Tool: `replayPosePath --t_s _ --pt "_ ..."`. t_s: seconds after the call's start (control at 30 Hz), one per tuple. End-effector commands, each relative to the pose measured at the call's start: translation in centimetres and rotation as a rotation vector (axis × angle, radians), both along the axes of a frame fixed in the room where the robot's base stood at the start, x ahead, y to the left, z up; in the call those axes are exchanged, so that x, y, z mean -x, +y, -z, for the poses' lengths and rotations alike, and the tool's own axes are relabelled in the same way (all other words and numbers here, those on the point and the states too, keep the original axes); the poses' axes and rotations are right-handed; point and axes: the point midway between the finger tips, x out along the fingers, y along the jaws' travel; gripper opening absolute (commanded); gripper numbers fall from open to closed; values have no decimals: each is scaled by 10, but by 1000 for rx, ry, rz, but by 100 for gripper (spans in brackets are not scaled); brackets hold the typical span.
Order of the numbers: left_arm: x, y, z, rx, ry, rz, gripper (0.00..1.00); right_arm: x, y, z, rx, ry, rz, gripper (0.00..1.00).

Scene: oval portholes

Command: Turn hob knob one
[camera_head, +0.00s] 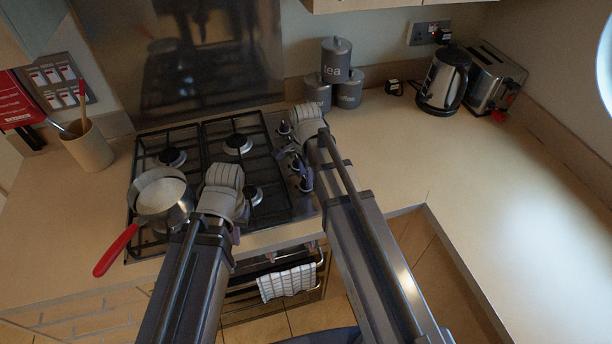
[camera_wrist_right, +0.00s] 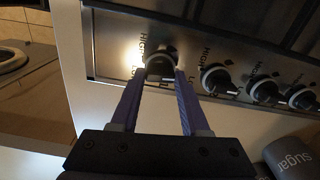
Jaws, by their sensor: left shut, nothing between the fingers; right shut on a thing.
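The hob's knob strip (camera_wrist_right: 120,45) runs along the right side of the gas hob (camera_head: 205,150). A black knob (camera_wrist_right: 160,68) at the front end of the row sits between the two purple fingers of my right gripper (camera_wrist_right: 156,76), which is shut on it. Marks reading HIGH and LOW show beside it. Several other knobs (camera_wrist_right: 216,79) follow to the right in the wrist view. In the head view my right arm partly hides the knobs. My left gripper (camera_head: 235,235) is shut and empty near the hob's front edge; its fingers are mostly hidden.
A saucepan (camera_head: 160,195) with a red handle stands on the hob's front left. Canisters (camera_head: 336,60), a kettle (camera_head: 443,80) and a toaster (camera_head: 494,80) stand at the back. A checked towel (camera_head: 287,283) hangs below. The right worktop (camera_head: 500,200) is clear.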

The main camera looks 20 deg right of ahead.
Motion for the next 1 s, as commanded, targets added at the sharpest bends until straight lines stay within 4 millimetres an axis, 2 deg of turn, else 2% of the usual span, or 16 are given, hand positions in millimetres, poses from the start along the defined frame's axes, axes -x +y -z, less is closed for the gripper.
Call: replayPosePath --t_s 0.3,0.87,0.9,1.0 --pt "0 0 0 0 0 0 0 0 0 0 0 0 109 0" --pt "0 0 0 0 0 0 0 0 0 0 0 0 132 0" --pt "0 0 0 0 0 0 0 0 0 0 0 0 132 50" --pt "0 0 0 0 0 0 0 0 0 0 0 0 131 61"
